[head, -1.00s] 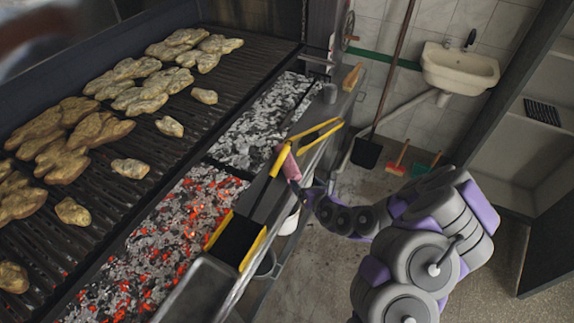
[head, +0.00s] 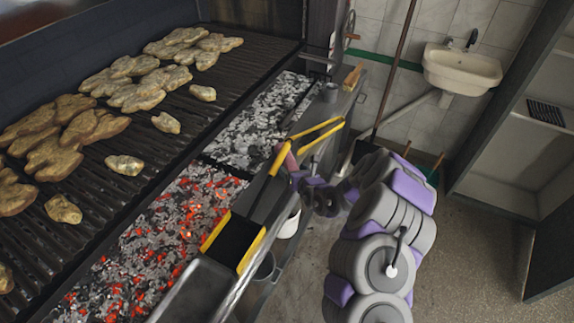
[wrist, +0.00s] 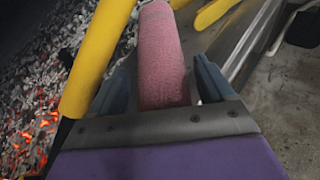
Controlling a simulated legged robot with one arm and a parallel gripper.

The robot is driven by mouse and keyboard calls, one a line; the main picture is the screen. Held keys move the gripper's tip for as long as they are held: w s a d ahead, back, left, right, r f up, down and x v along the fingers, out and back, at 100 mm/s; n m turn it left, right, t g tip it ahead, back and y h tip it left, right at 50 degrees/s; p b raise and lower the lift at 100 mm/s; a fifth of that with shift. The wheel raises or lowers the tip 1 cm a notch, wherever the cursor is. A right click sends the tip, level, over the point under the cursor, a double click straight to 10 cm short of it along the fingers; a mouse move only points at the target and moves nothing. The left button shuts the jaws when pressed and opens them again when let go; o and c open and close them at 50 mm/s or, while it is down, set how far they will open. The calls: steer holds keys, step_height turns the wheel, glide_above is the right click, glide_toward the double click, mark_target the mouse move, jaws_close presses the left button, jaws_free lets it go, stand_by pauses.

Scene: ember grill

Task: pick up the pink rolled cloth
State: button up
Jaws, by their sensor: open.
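The pink rolled cloth (wrist: 161,55) stands out in the middle of the wrist view, between the two fingers of my gripper (wrist: 160,85). The fingers are open, one on each side of the cloth. Whether either finger touches it I cannot tell. In the head view only a small part of the cloth (head: 291,162) shows, near the yellow-handled tool on the ledge by the grill. My gripper there is mostly hidden behind my own arm.
A yellow-handled tool (head: 318,131) lies right beside the cloth; its yellow handle (wrist: 97,55) is close to my left finger. Glowing coals (head: 150,245) lie left of the ledge. A black and yellow pan-like item (head: 234,241) sits nearer. Open floor (head: 470,250) is at right.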

steer(key=shift+x, duration=1.2)
steer(key=shift+w+a, duration=0.15)
steer(key=shift+a, duration=0.05)
steer(key=c, duration=0.9)
steer(key=shift+o, duration=0.2)
steer(key=shift+d, duration=0.15)
